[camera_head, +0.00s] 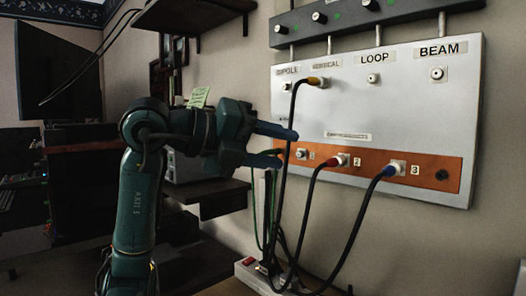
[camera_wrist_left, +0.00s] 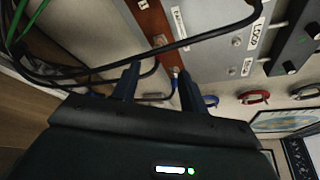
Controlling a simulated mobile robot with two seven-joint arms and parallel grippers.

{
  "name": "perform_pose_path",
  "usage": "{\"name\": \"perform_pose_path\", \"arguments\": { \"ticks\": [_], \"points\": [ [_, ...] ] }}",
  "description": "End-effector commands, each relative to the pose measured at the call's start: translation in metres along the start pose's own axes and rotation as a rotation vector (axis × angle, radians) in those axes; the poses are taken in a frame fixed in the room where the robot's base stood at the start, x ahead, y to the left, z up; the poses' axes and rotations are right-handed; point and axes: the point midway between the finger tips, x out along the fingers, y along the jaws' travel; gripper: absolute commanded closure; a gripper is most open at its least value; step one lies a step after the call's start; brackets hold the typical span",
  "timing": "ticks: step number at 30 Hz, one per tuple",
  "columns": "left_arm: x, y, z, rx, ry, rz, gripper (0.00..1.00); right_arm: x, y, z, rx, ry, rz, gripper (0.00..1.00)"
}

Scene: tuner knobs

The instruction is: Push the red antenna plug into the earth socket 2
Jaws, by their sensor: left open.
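The red antenna plug (camera_head: 337,160) sits at earth socket 2 on the orange strip (camera_head: 440,181) of the white panel, its black cable hanging down. I cannot tell how deep it is seated. My left gripper (camera_head: 290,148) is open and empty, left of the red plug and apart from it, near the socket marked 1 (camera_head: 301,153). In the left wrist view the open fingers (camera_wrist_left: 159,69) point toward the orange strip (camera_wrist_left: 152,22), with a black cable crossing beyond. I cannot pick out the red plug there. My right gripper is not in view.
A yellow plug (camera_head: 315,81) is at the VERTICAL socket, and its cable hangs down close to my left fingers. A blue plug (camera_head: 389,171) is at socket 3. The LOOP (camera_head: 374,78) and BEAM (camera_head: 437,73) sockets are empty. Cables bunch below the panel.

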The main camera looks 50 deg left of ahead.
Motion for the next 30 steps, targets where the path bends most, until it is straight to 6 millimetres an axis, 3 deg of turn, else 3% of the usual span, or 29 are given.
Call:
{"name": "perform_pose_path", "arguments": {
  "ticks": [7, 30],
  "points": [
    [-0.021, 0.000, 0.000, -0.001, -0.001, -0.001, 0.57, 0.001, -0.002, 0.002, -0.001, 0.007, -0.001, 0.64],
    [-0.021, 0.000, 0.000, -0.001, 0.000, 0.000, 0.57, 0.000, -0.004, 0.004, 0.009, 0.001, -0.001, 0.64]
  ]
}}
